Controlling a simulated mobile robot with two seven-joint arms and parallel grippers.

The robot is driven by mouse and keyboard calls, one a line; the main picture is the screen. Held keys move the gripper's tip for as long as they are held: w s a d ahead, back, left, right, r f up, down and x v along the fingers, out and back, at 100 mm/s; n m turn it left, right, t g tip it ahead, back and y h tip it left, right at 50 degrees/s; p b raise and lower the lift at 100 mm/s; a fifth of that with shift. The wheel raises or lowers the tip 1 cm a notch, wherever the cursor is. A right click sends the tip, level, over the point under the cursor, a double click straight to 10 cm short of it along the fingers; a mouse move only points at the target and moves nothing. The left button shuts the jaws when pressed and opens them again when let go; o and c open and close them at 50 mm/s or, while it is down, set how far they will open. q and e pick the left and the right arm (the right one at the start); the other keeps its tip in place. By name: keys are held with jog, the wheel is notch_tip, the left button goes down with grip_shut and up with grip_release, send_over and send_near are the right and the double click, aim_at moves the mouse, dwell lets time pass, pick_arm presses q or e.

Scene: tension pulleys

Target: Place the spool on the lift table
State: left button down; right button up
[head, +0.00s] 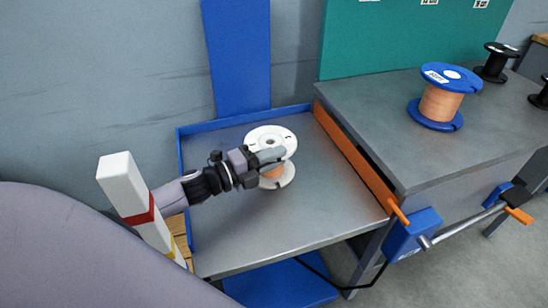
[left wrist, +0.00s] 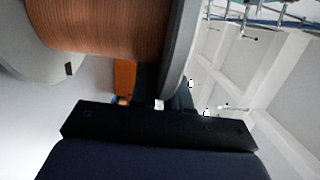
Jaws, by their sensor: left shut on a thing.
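A white-flanged spool (head: 270,139) with copper-coloured wire is upright over the grey top of the lift table (head: 255,231). I cannot tell whether its lower flange touches the table top. My left gripper (head: 272,157) comes in from the left and is shut on the spool between its two flanges. In the left wrist view the spool's copper winding (left wrist: 100,28) fills the upper left, close to the camera. The gripper hides part of the winding in the head view. My right gripper is not in view.
A grey workbench (head: 440,160) with an orange edge stands right of the lift table, holding a blue-flanged spool (head: 441,102) and black spools (head: 495,62). A blue column (head: 238,60) rises behind the lift table. A white post (head: 122,185) stands at the left front.

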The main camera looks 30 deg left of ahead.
pick_arm(q)
jog(key=shift+f, duration=0.1)
jog(key=c, duration=1.1)
grip_release()
jog(key=shift+s, duration=0.1)
jog(key=p+v, duration=0.1)
jog(key=v, duration=1)
jog(key=shift+s+a, duration=0.2)
jog(key=shift+s, duration=0.15)
